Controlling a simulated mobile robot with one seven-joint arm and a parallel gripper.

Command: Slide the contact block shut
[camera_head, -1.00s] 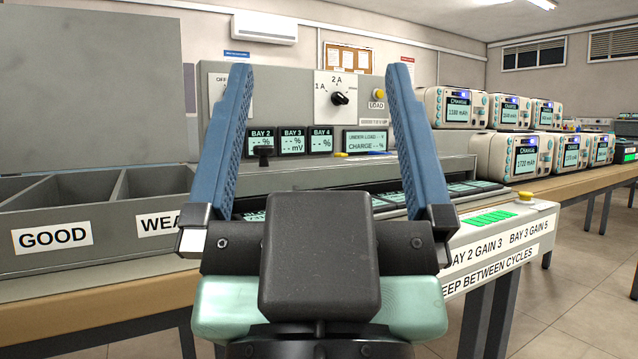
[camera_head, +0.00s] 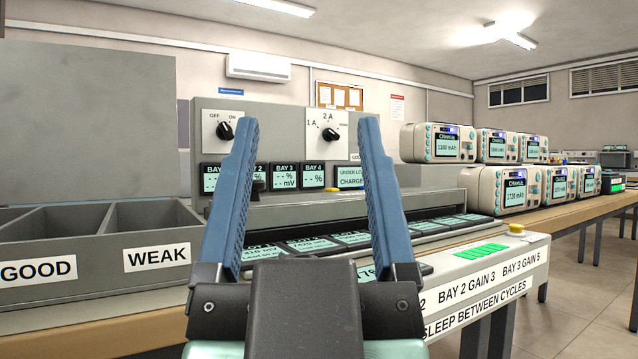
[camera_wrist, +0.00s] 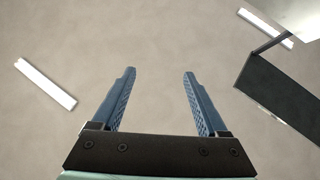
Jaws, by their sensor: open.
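My gripper (camera_head: 308,125) is open and empty, its two blue fingers pointing up in front of the test bench unit. It also shows open in the wrist view (camera_wrist: 159,73), against the ceiling. The dark slot with several lit displays (camera_head: 352,238) lies in front of the bar. My fingers and wrist hide part of the bar and slot, and I cannot tell how far the block is open.
Grey bins labelled GOOD and WEAK (camera_head: 156,256) stand at left. The upright panel carries two dials (camera_head: 331,134). Several beige chargers (camera_head: 437,143) are stacked at right on a wooden bench. A yellow button (camera_head: 516,228) sits at the unit's right front. Open floor lies at right.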

